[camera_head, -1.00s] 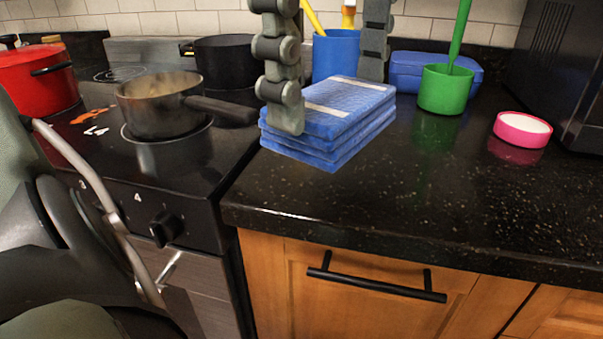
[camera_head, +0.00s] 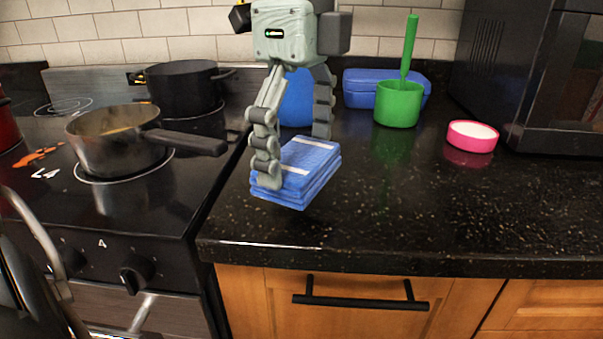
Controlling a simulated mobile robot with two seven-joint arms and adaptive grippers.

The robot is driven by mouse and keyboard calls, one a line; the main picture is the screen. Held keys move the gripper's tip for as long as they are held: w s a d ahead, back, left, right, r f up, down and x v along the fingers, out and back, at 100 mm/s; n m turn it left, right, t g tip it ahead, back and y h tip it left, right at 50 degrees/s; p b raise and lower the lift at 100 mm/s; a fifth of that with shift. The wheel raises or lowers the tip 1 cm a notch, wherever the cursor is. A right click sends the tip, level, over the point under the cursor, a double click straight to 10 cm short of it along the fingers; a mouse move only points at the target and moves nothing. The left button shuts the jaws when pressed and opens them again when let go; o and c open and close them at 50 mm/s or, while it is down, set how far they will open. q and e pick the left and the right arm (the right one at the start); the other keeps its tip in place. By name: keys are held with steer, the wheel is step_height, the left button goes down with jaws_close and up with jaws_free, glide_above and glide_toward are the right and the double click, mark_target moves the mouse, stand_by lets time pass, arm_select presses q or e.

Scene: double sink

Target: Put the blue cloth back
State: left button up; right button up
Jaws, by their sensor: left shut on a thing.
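The folded blue cloth (camera_head: 312,160), a layered stack with pale stripes, is over the counter to the right of the stove. My left gripper (camera_head: 295,158) comes down from above and is shut on it, one finger at the near left side and the other at the far right side. The fingers hide part of the cloth. I cannot tell whether its underside touches the counter. My right gripper is not in view.
A pot (camera_head: 115,140) with its handle toward the cloth and a black pan (camera_head: 183,90) stand on the stove. A blue cup (camera_head: 297,100) is behind the gripper. A green cup (camera_head: 398,104), blue box (camera_head: 360,88) and pink tub (camera_head: 472,137) stand right. The front right counter is clear.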

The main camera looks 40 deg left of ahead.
arm_select(q)
steer(key=shift+w+a+f, duration=0.2)
steer(key=shift+w+f, duration=0.3)
steer(key=shift+w, duration=0.05)
step_height(320, 180, down, 3)
steer(key=shift+f, duration=0.35)
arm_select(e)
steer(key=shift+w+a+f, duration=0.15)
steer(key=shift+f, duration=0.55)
arm_select(q)
steer(key=shift+f, duration=0.1)
steer(key=shift+f, duration=0.1)
steer(key=o, duration=0.7)
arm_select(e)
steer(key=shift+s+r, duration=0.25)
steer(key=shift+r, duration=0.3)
